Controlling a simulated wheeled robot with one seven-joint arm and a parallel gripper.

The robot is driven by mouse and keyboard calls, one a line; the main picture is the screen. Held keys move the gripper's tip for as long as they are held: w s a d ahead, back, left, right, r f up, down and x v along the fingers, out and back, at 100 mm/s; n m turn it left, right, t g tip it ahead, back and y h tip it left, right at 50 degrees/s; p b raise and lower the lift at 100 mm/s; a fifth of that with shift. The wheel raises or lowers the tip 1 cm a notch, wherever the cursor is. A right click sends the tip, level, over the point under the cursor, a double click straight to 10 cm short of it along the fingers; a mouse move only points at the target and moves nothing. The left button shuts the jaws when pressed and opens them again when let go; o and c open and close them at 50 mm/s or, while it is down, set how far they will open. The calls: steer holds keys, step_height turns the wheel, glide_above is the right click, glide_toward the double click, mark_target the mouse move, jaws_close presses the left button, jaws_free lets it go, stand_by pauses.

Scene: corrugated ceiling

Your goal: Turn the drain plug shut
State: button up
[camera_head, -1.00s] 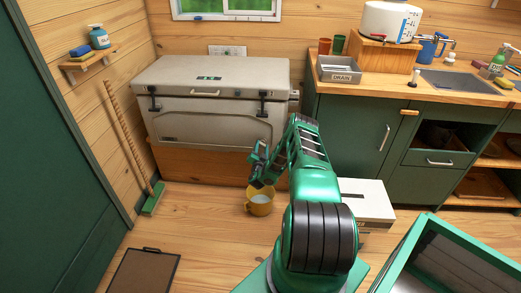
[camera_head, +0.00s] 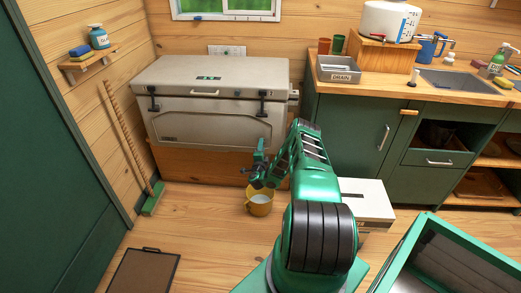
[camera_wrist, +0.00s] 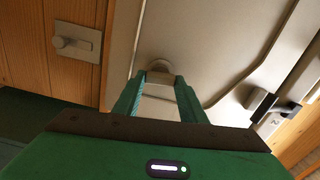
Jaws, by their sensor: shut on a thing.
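The beige cooler (camera_head: 215,118) stands on a wooden base by the back wall with its lid down. In the head view, my gripper (camera_head: 258,158) is at the cooler's lower right front and hides the plug. How far the plug is turned cannot be told.
A yellow bucket (camera_head: 259,203) with pale contents stands on the floor below my gripper. A white box (camera_head: 366,203) lies right of my arm. A metal plate with a knob (camera_wrist: 75,43) is on the wood beside the cooler. Open floor lies left of the bucket.

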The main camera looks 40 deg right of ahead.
steer(key=shift+s+d+f+m, duration=0.2)
steer(key=shift+s+m, duration=0.15)
steer(key=shift+m, duration=0.25)
steer(key=o, duration=0.9)
steer(key=shift+f, duration=0.1)
steer(key=shift+o, duration=0.8)
steer(key=shift+w+a, duration=0.1)
steer(key=shift+w, duration=0.05)
steer(key=v, duration=1)
steer(key=shift+s+a, duration=0.2)
steer(key=shift+a, duration=0.1)
